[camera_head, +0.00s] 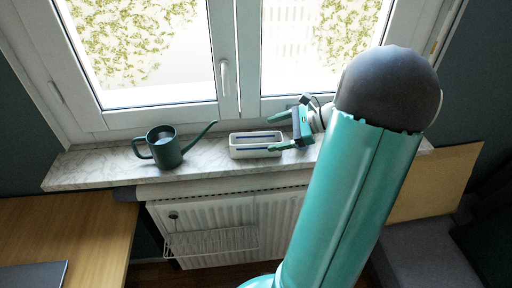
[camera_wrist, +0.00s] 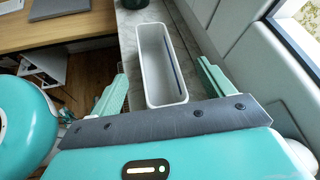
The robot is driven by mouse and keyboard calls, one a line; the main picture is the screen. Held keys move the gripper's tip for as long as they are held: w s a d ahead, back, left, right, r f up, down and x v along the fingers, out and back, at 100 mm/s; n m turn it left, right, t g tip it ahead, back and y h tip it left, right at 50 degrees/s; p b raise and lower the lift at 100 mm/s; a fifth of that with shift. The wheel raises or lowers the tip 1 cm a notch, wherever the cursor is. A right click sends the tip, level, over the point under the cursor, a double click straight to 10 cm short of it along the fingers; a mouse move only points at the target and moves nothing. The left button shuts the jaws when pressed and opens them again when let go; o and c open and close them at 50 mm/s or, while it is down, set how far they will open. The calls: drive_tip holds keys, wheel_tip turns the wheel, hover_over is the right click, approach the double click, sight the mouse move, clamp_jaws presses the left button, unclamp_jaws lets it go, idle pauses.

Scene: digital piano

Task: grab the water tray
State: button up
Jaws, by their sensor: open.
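The water tray (camera_head: 255,145) is a white, narrow rectangular tray on the marble windowsill. In the wrist view the tray (camera_wrist: 162,98) runs away from me, with a dark bluish strip inside along its right side. My gripper (camera_head: 280,132) is at the tray's right end in the head view, its two green fingers pointing left. In the wrist view my gripper (camera_wrist: 163,84) is open, with one finger on each side of the tray's near end. Gaps show between the fingers and the walls. Nothing is held.
A dark green watering can (camera_head: 165,147) stands on the windowsill (camera_head: 90,168) left of the tray. The window (camera_head: 226,80) with its handle rises behind. A white radiator (camera_head: 215,222) is below the sill. A wooden desk (camera_head: 85,225) stands at left.

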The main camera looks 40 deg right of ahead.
sight(263, 137)
drive_tip(key=x, duration=0.4)
drive_tip(key=shift+a+f, duration=0.3)
drive_tip(key=c, duration=1.2)
drive_tip(key=shift+r, duration=0.1)
